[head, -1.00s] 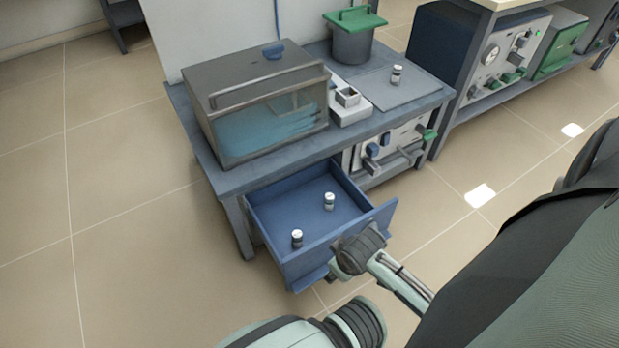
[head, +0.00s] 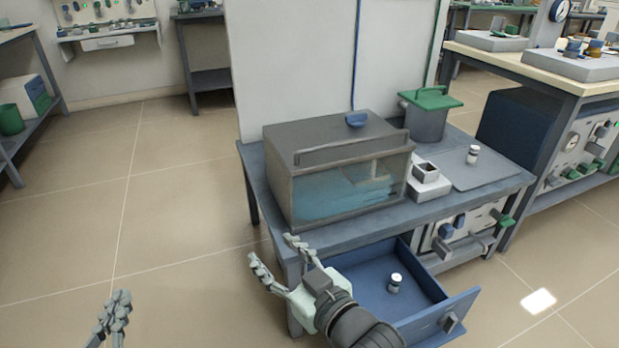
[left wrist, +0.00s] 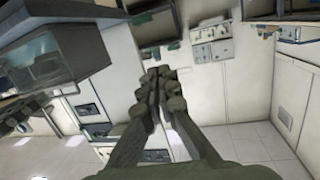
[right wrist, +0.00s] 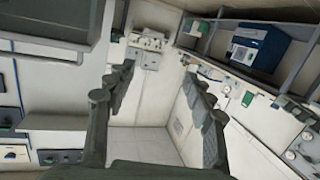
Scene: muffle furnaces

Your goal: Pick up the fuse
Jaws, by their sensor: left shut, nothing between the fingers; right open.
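A small white-and-dark cylinder, seemingly a fuse (head: 395,283), stands upright in the open blue drawer (head: 462,306). A similar one (head: 473,154) stands on the grey mat on the bench top. My right gripper (head: 272,250) is open and empty, up and left of the drawer fuse, in front of the bench's left end; its spread fingers show in the right wrist view (right wrist: 157,80). My right arm covers the drawer's left part. My left gripper (head: 122,296) is shut and empty at the lower left, over the floor; its closed fingers show in the left wrist view (left wrist: 157,84).
On the bench (head: 350,243) stand a glass-fronted box (head: 340,170), a small white block with a socket (head: 428,184) and a green-lidded pot (head: 428,120). A control panel (head: 475,226) with knobs sits below the bench top. The floor at left is clear.

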